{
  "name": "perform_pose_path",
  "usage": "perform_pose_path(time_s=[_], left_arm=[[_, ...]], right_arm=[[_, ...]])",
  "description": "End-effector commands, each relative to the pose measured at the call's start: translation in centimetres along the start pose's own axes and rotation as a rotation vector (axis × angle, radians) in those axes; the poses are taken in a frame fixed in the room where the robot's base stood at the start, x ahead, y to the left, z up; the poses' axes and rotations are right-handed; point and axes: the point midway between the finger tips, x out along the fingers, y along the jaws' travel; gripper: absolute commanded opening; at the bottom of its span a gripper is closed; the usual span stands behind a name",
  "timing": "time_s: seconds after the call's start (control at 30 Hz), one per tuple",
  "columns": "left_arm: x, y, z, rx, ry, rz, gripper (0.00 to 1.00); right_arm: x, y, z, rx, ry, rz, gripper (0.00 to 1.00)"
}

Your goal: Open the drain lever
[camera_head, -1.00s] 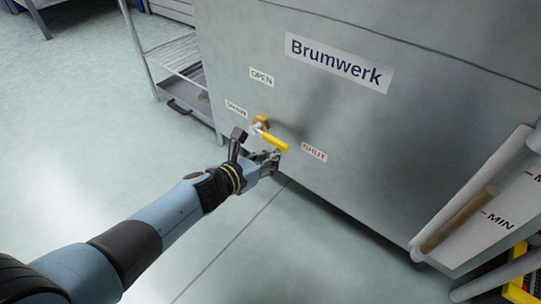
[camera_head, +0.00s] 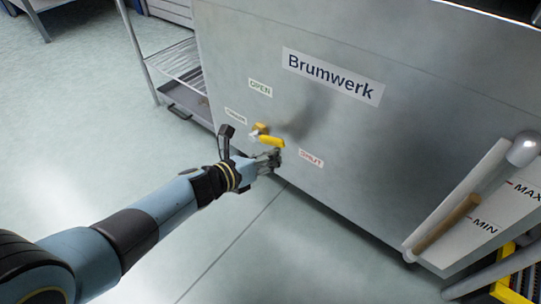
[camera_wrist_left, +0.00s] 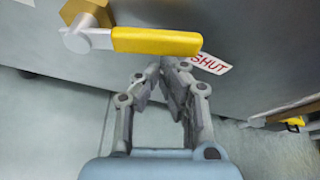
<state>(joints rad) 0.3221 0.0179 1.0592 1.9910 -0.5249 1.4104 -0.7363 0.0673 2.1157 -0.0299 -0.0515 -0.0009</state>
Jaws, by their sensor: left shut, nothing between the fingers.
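The drain lever has a yellow handle (camera_head: 272,141) on a brass valve (camera_head: 261,128), low on the grey tank front. The handle points right and slightly down, above and left of the red SHUT label (camera_head: 311,158). The OPEN label (camera_head: 260,87) is above the valve. My left gripper (camera_head: 274,158) is shut and empty, just below the handle. In the left wrist view the fingers (camera_wrist_left: 166,73) are under the yellow handle (camera_wrist_left: 156,41), and I cannot tell whether they touch it. My right gripper is not in view.
The tank (camera_head: 390,140) bears a Brumwerk label (camera_head: 332,75). A wire rack (camera_head: 181,65) stands to its left. A level gauge with MAX and MIN marks (camera_head: 484,225) is at the right. The floor (camera_head: 110,150) before the tank is clear.

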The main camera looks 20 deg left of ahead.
Motion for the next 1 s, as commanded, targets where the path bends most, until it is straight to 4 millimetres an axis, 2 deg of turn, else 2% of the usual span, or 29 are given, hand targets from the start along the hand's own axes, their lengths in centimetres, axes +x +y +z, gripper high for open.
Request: perform_pose_path(time_s=[0.1,0.4,1.0], left_arm=[[-0.2,-0.4,1.3,-0.093,-0.005,-0.035,0.00],[-0.9,-0.7,3.2,-0.363,-0.003,-0.130,0.00],[-2.3,0.4,6.8,-0.873,-0.001,-0.306,0.00]], right_arm=[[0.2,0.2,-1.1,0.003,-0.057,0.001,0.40],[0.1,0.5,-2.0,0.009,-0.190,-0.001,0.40],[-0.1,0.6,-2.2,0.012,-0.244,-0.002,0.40]])
